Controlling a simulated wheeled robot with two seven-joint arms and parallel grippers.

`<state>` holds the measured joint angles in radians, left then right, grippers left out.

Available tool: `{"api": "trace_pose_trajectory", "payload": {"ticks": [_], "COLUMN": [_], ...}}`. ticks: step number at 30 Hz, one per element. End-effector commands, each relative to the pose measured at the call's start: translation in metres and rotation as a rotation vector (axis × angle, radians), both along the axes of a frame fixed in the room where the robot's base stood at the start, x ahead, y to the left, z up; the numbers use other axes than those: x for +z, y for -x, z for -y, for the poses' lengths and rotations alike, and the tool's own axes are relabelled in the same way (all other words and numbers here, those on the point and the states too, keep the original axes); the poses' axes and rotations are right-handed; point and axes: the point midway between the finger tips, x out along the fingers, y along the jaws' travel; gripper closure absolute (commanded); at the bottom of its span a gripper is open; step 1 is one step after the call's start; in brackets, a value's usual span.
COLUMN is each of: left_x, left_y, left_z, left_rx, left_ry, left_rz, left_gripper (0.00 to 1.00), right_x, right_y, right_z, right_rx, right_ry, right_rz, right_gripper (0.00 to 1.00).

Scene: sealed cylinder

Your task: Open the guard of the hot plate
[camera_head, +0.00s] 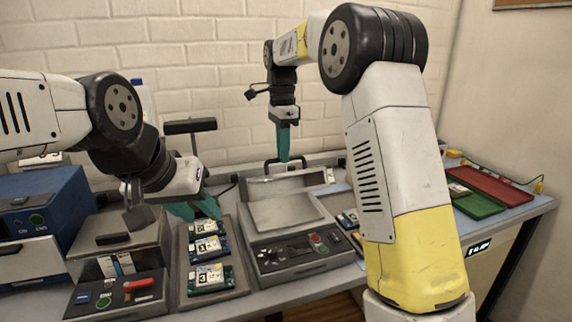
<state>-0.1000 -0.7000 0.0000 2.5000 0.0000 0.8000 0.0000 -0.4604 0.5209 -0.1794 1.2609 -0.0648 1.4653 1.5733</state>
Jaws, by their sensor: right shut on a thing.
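The hot plate (286,213) is a grey box in the middle of the bench, with a pale flat top and a sloping front panel of knobs and buttons. Its guard (288,186) stands raised at the back edge, with a dark handle (270,166) on top. My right gripper (284,157) comes down from above with teal fingers shut on the handle. My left gripper (196,210) hangs left of the hot plate, over the back of a tray; its teal fingers look spread apart, with nothing seen between them.
The grey tray (239,283) holds several labelled modules. A lidded device (120,245) with a red lever and a blue box (40,215) stand at the left. Red (497,187) and green (474,206) trays lie at the right. My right arm hides part of the bench.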

Motion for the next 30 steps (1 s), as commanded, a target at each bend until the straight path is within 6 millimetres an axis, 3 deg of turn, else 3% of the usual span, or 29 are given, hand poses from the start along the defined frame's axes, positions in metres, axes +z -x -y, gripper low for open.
{"api": "trace_pose_trajectory", "payload": {"ticks": [7, 22, 23, 26, 30], "left_x": [0.0, 0.0, 0.0, 0.0, 0.0], "left_y": [0.0, 0.0, 0.0, 0.0, 0.0], "left_z": [0.0, 0.0, 0.0, 0.0, 0.0], "left_rx": [0.0, 0.0, 0.0, 0.0, 0.0], "left_ry": [0.0, 0.0, 0.0, 0.0, 0.0], "left_rz": [0.0, 0.0, 0.0, 0.0, 0.0], "left_gripper": [0.64, 0.64, 0.64, 0.64, 0.64], "right_x": [0.002, 0.003, 0.003, 0.003, 0.005], "right_y": [-0.018, -0.021, -0.021, -0.021, -0.021], "right_z": [-0.006, -0.008, -0.008, -0.007, -0.007], "right_rx": [0.002, 0.002, 0.002, 0.002, 0.001], "right_ry": [0.001, 0.001, 0.001, 0.001, 0.001], "right_rz": [-0.001, -0.003, -0.003, -0.004, -0.002], "right_gripper": [1.0, 1.0, 0.86, 0.67, 0.67]}}
